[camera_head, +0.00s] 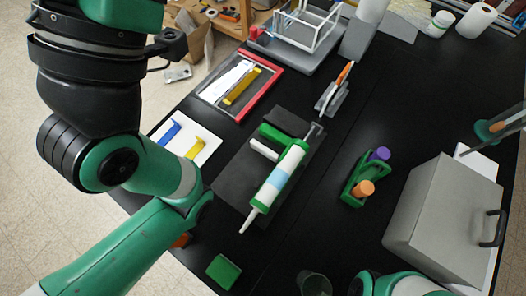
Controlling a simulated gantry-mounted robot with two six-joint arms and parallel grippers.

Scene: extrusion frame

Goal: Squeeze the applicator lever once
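The applicator (276,183) lies on a dark grey mat (232,166) near the middle of the table. It has a white tube with a pale blue band, a green body at its far end and a tapered nozzle pointing toward the near side. A short white bar (263,150), which looks like its lever, sticks out to the left beside the green part. Nothing is touching the applicator. My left arm fills the left side, but its gripper is out of view. My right gripper is also not visible; only a green and white arm part shows at the bottom edge.
A grey box (437,215) with a black handle stands at right. A green holder (354,185) with purple and orange items is right of the applicator. A red-edged tray (275,75) and white tray (205,153) lie left. A green block (223,271) is near the front edge.

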